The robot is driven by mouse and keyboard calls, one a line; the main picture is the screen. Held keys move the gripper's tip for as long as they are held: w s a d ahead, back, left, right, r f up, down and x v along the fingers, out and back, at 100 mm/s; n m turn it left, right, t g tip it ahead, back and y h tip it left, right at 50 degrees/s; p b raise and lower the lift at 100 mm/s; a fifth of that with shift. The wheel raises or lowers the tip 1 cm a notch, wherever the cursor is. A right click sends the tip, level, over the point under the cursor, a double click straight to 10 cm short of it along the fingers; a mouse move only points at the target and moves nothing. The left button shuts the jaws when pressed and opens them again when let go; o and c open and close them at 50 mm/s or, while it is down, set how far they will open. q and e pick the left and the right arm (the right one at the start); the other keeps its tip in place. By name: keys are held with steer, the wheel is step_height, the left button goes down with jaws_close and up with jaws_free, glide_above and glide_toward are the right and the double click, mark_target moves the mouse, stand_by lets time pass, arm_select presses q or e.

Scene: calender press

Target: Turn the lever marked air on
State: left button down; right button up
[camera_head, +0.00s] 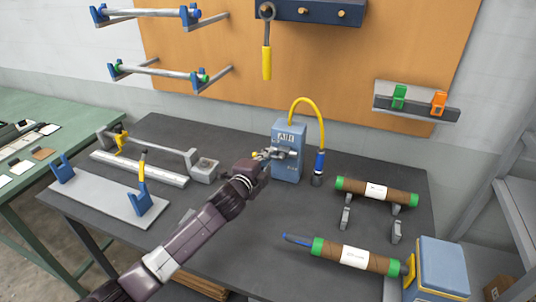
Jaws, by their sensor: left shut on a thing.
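The blue air box (288,168), with "AIR" lettering on its front, stands on the dark table near the back middle. A yellow hose arches from behind its top to a blue and black fitting (319,168) beside it on the right. My left gripper (274,154) is at the box's front left and is shut on the air lever. The fingers hide most of the lever; a small yellow piece (256,155) shows at their left. I cannot tell the lever's exact angle. My right gripper is not in view.
Brown rollers with green ends (376,191) lie at the right of the dark table (240,262). A blue and yellow block (441,266) is at the front right corner. A metal frame (160,148) and a blue-ended plate (105,196) are at left. A yellow-handled tool (267,62) hangs above.

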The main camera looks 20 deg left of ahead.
arm_select(q)
steer(key=shift+r+m+p, duration=0.25)
steer(key=shift+m+p, duration=0.05)
steer(key=shift+m, duration=0.1)
stand_by(0.3)
steer(key=c, duration=2)
jaws_free()
steer(key=shift+c, duration=0.2)
steer(key=shift+s, duration=0.15)
steer(key=s+r, duration=0.2)
steer(key=s, duration=0.9)
steer(key=shift+s+a+r, duration=0.15)
steer(key=shift+s+r, duration=0.05)
steer(key=shift+s, duration=0.05)
